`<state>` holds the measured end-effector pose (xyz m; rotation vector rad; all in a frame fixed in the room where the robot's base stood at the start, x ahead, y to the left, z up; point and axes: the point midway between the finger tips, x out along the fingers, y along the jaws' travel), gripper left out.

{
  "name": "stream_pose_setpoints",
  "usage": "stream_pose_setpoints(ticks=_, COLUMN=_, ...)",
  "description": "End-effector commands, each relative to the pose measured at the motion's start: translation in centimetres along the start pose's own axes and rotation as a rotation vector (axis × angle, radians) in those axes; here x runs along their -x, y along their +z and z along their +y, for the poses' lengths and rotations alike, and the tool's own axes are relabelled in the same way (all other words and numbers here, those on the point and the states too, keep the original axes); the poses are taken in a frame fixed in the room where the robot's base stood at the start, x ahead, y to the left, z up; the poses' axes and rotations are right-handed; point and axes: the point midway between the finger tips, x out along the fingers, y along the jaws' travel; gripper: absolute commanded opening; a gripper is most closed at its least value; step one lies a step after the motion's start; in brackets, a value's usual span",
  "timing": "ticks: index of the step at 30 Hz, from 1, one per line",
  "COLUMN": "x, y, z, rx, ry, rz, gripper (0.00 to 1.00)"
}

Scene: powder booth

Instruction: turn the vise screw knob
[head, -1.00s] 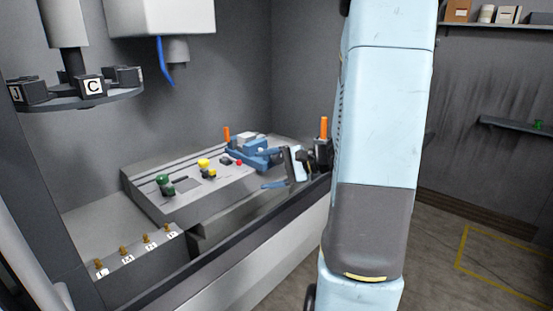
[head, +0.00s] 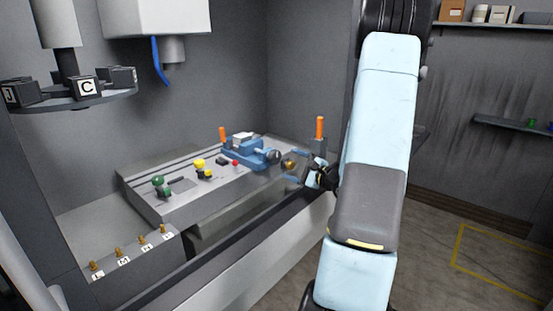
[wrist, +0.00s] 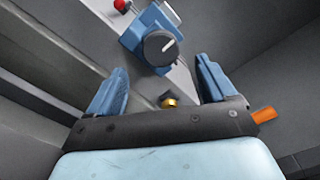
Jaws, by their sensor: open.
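The vise (head: 245,153) is blue and sits at the back right of the raised grey bed. Its screw knob (head: 274,156) is a dark round piece at the vise's right end. In the wrist view the knob (wrist: 160,47) faces me, with a white line running toward its upper right. My gripper (head: 294,167) is to the right of the knob, open and empty. In the wrist view its blue fingers (wrist: 160,70) are spread wide, with the knob ahead, between and slightly beyond the tips. I see no contact with the knob.
A brass piece (wrist: 169,102) shows between the finger bases. Orange handles (head: 319,127) stand near the vise. A red button (head: 235,163), yellow knob (head: 200,163) and green knob (head: 158,181) lie left along the bed. Several labelled brass pegs (head: 119,252) line the front ledge.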

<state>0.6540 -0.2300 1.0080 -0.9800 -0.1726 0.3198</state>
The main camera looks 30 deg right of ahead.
Motion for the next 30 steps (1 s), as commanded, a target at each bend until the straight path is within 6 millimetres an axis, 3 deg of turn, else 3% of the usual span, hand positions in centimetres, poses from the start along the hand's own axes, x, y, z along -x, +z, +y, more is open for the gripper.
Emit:
stream_pose_setpoints(ticks=9, x=-5.5, y=0.1, z=0.0, rx=0.000, ry=0.001, rz=-0.003, gripper=0.84)
stream_pose_setpoints(ticks=15, x=-7.7, y=0.0, z=-0.1, rx=0.000, ry=-0.001, rz=-0.001, gripper=0.84)
stream_pose_setpoints(ticks=28, x=-8.5, y=0.0, z=-0.1, rx=0.000, ry=-0.001, rz=0.001, gripper=0.84)
stream_pose_setpoints(ticks=30, x=-8.5, y=0.0, z=-0.1, rx=0.000, ry=-0.001, rz=0.001, gripper=0.78)
